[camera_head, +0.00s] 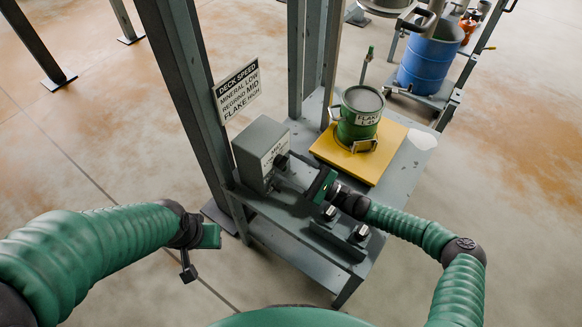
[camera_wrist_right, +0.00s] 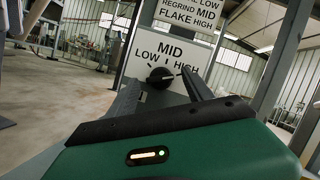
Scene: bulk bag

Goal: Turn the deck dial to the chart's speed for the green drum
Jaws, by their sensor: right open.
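The grey dial box (camera_head: 262,150) stands on the deck's left side. Its black dial (camera_wrist_right: 160,77) shows in the wrist view below the words LOW, MID and HIGH; its pointer seems to lie toward the HIGH side. My right gripper (camera_head: 283,172) is open in front of the box, its fingers (camera_wrist_right: 160,92) apart on either side of the dial; contact cannot be told. The chart (camera_head: 237,92) reads mineral LOW, regrind MID, flake HIGH. The green drum (camera_head: 357,130), labelled FLAKE, stands on a yellow plate (camera_head: 385,149). My left gripper (camera_head: 187,266) hangs away from the deck; its jaws are unclear.
The grey deck (camera_head: 400,178) has steel posts (camera_head: 187,85) close to the box. Two black knobs or fittings (camera_head: 345,225) sit at its near edge, below my right arm. A blue drum (camera_head: 428,62) stands behind on a cart.

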